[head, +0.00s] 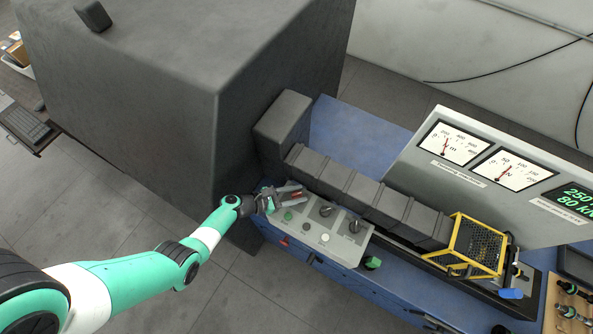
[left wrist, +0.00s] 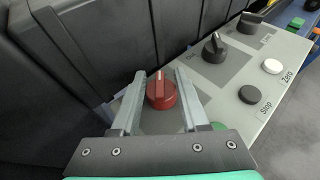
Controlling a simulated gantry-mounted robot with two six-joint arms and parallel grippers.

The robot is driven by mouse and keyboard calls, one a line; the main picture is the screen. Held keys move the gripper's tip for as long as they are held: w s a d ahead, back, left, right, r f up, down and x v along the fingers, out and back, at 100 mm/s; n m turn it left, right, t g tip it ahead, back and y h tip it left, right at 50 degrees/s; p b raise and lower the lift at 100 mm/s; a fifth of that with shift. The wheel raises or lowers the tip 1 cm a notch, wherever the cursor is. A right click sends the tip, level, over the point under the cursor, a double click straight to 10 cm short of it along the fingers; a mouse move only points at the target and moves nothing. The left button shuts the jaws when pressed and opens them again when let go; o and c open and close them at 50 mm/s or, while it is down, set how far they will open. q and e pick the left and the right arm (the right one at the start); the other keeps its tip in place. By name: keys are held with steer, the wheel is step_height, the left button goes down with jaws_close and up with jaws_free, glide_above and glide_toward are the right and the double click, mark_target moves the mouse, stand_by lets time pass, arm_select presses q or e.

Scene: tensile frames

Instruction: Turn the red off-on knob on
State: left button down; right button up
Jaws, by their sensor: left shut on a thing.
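The red off-on knob (left wrist: 161,92) is on the grey control panel (left wrist: 275,95), at its left end, with its pale pointer line standing nearly upright in the left wrist view. My left gripper (left wrist: 158,88) has its two fingers on either side of the knob and is shut on it. In the head view the left gripper (head: 290,194) reaches over the panel's left end, and the knob is mostly hidden between the fingers. The knob's label is hidden. My right gripper is not in view.
Black knobs (head: 327,210) sit to the right of the red knob, with a green button (head: 288,216) and a white button (head: 324,238) near the panel front. A dark ribbed cover (head: 350,183) runs behind the panel. A large dark block (head: 150,100) stands left.

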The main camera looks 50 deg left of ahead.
arm_select(q)
steer(key=shift+m+h, duration=0.6)
steer(key=shift+h, duration=0.1)
steer(key=shift+g+b, duration=0.3)
steer(key=c, duration=0.7)
jaws_free()
steer(key=shift+r, duration=0.1)
